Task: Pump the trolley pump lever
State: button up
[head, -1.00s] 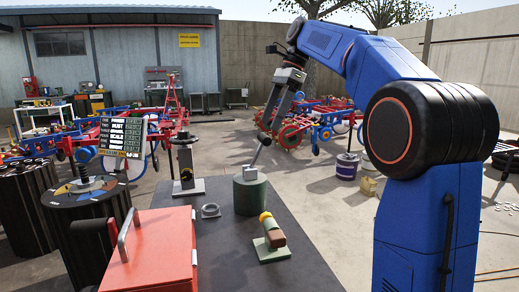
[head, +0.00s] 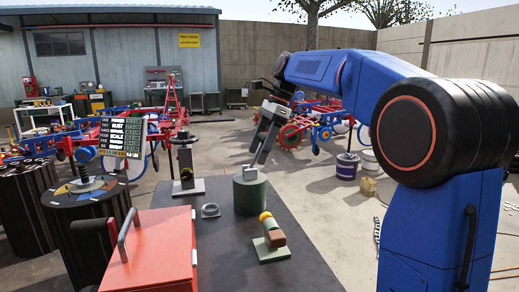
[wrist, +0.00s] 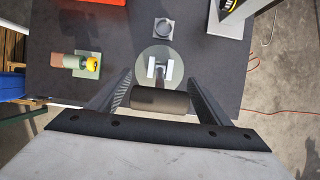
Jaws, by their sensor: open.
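The pump is a dark green cylinder (head: 250,195) standing on the dark tabletop, with a grey bracket (head: 250,174) on top. In the wrist view its round top (wrist: 160,62) shows with the pale bracket. The lever's dark brown cylindrical grip (wrist: 160,98) lies crosswise between my fingers in the wrist view, with space on both sides. My gripper (head: 259,155) is open and tilted down over the pump, its fingers apart around the grip. In the head view my fingers hide most of the lever. I cannot tell whether a finger touches it.
A red box (head: 150,245) with a grey handle fills the table's front left.

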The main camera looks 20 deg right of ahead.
aim_at(250, 166)
jog(key=c, duration=1.5)
jog(key=shift+a, duration=0.15)
jog(key=a+h, duration=0.1)
jog(key=h, duration=0.1)
jog(key=a+h, duration=0.2)
jog(key=shift+r, duration=0.35)
jog(key=shift+a+f, duration=0.2)
jog(key=shift+a, duration=0.9)
jog(key=shift+a+f, duration=0.15)
jog(key=shift+a, duration=0.15)
jog(key=shift+f, duration=0.15)
